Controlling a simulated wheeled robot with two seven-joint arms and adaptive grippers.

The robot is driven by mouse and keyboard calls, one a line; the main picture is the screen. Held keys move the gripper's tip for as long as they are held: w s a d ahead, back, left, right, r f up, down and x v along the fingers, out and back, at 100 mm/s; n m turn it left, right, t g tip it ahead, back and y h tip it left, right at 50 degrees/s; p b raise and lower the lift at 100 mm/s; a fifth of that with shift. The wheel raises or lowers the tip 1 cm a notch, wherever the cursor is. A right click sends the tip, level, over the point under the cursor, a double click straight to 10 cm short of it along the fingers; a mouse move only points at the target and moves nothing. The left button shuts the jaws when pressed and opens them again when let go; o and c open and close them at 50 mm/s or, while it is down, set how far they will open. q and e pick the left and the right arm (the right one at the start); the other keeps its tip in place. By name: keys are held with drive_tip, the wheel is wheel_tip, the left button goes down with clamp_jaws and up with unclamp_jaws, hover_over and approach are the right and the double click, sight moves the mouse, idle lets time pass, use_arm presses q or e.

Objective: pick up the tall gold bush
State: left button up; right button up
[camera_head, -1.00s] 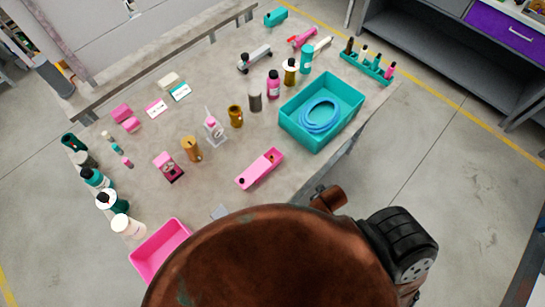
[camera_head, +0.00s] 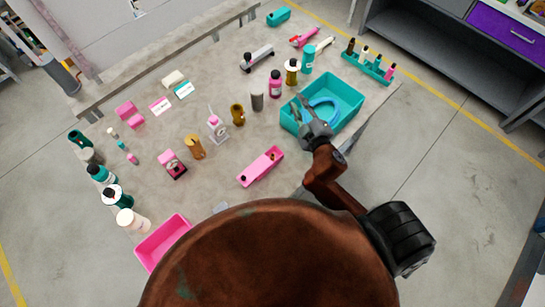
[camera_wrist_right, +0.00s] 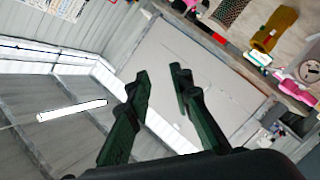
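Two gold bushes stand upright near the middle of the table in the head view: a lighter gold bush (camera_head: 195,147) and a darker gold bush (camera_head: 237,115) with an open top. I cannot be sure which is the taller one. A gold bush (camera_wrist_right: 275,28) also shows at the upper right of the right wrist view. My right gripper (camera_head: 298,106) is over the teal bin (camera_head: 350,88), right of both bushes and apart from them. In the right wrist view its fingers (camera_wrist_right: 161,72) are spread and empty. My left gripper is out of view.
A blue ring (camera_head: 324,108) lies in the teal bin, partly hidden by my gripper. Several bottles line the left edge.

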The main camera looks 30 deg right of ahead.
drive_tip(key=w+a+r+n+t+y, duration=0.35)
drive_tip(key=a+r+n+y, duration=0.35)
drive_tip(key=a+r+n, duration=0.4)
drive_tip(key=s+a+n+g+y, duration=0.45)
drive_tip(key=a+n+y, duration=0.5)
drive_tip(key=a, duration=0.25)
drive_tip(key=s+a+f+n+g, duration=0.4)
drive_tip(key=a+f+n+g, duration=0.25)
drive_tip(key=f+n, duration=0.2)
drive_tip(key=n+g+h, duration=0.5)
drive_tip(key=n+h, duration=0.2)
drive_tip(key=h, duration=0.4)
hover_over(274, 156)
drive_tip(key=d, duration=0.1)
drive_tip(key=f, duration=1.3)
drive_tip(key=s+f, duration=0.1)
drive_tip(key=f, duration=0.6)
drive_tip(key=shift+f, duration=0.3)
drive_tip(key=shift+g, duration=0.25)
drive_tip(key=shift+d+p+x, duration=0.15)
drive_tip(key=shift+p+x, duration=0.05)
drive_tip(key=shift+x, duration=1.2)
drive_tip(key=shift+d+p+x, duration=0.2)
drive_tip(key=shift+x, duration=1.15)
